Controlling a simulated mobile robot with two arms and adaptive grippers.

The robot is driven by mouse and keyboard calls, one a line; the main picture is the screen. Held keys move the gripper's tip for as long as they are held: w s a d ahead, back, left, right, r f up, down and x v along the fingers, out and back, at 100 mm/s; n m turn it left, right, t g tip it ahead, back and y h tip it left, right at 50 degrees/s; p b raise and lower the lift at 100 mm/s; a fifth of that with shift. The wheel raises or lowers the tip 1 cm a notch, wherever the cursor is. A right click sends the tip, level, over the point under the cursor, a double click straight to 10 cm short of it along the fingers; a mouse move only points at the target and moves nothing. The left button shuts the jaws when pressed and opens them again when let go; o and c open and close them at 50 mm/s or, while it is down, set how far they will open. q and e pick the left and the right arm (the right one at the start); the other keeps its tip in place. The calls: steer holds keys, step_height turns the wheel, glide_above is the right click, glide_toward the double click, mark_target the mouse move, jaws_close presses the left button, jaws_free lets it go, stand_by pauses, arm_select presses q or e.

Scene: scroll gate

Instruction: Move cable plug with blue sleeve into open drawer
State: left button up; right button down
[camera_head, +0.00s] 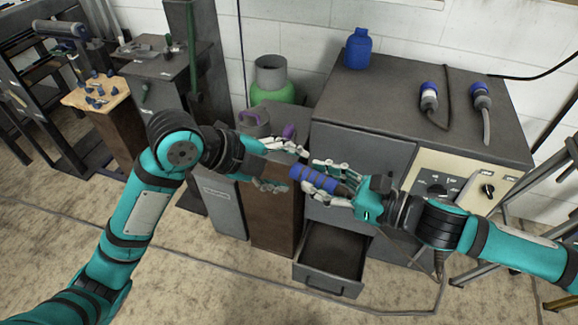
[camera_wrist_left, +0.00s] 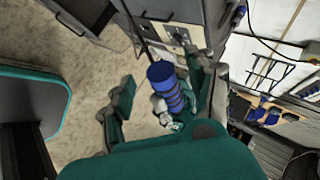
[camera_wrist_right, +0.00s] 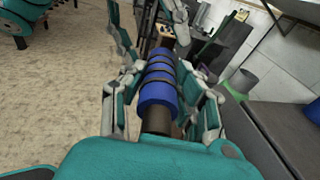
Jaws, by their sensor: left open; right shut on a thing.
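The cable plug with the blue sleeve (camera_head: 316,181) is ribbed, blue with dark bands, and held in the air in front of the grey cabinet. My right gripper (camera_head: 325,182) is shut on it, with fingers on both sides in the right wrist view (camera_wrist_right: 160,90). My left gripper (camera_head: 287,170) is open near the plug's free end; in the left wrist view its fingers are spread and the plug (camera_wrist_left: 168,90) shows beyond or between them. I cannot tell if they touch. The open drawer (camera_head: 333,252) is low on the cabinet, below the plug, and looks empty.
The grey cabinet (camera_head: 400,105) carries a blue bottle (camera_head: 358,48) and two more blue-ended plugs (camera_head: 429,97) on top. A control panel (camera_head: 455,185) is on its front. A brown pedestal (camera_head: 273,215) stands left of the drawer. A green gas cylinder (camera_head: 272,85) is behind. The floor in front is clear.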

arm_select(q)
steer(key=shift+w+d+f, duration=0.25)
steer(key=shift+d+f, duration=0.2)
jaws_close()
arm_select(e)
steer(key=c, duration=0.9)
jaws_free()
